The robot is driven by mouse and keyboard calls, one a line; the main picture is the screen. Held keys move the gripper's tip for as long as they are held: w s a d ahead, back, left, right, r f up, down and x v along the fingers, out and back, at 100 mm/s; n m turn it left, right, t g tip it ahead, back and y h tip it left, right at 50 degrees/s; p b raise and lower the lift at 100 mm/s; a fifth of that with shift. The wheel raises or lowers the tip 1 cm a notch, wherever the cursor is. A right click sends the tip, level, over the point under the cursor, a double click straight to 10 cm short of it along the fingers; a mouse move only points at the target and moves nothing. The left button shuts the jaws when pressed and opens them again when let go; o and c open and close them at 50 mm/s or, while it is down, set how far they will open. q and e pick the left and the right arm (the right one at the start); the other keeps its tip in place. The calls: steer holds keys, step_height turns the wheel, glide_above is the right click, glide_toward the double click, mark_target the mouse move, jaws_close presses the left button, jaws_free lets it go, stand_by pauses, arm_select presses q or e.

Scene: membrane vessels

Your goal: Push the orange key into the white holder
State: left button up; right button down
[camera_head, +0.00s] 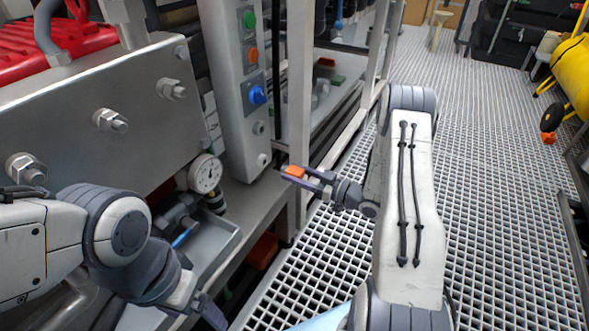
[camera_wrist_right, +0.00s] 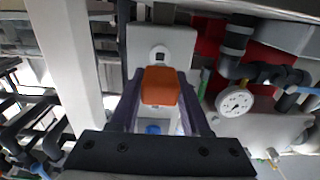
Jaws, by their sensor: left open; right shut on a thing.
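My right gripper (camera_head: 297,177) is shut on the orange key (camera_head: 293,172), which sits between its fingertips. The key is a small orange block and also shows between the dark fingers in the right wrist view (camera_wrist_right: 160,87). A white upright housing (camera_head: 232,100) with green, orange and blue controls stands to the left of the key. I cannot tell which part of it is the white holder. In the right wrist view a white panel (camera_wrist_right: 177,48) with a dark-centred fitting lies behind the key. My left gripper (camera_head: 206,308) is open at the bottom, partly hidden.
A pressure gauge (camera_head: 205,174) and a steel vessel (camera_head: 110,105) with bolts stand at the left. A white frame post (camera_head: 300,100) rises just behind the right gripper. A grey tray (camera_head: 212,240) lies below the gauge. The grating floor at the right is mostly clear.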

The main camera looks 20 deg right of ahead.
mark_target(285, 169)
steer(key=shift+w+r, duration=0.1)
steer(key=shift+b+x, duration=0.6)
steer(key=shift+x, duration=2.2)
steer(key=shift+p, duration=0.5)
steer(key=shift+w+a, duration=0.4)
steer(key=shift+w, duration=0.05)
stand_by(0.6)
steer(key=shift+c, duration=1.5)
jaws_free()
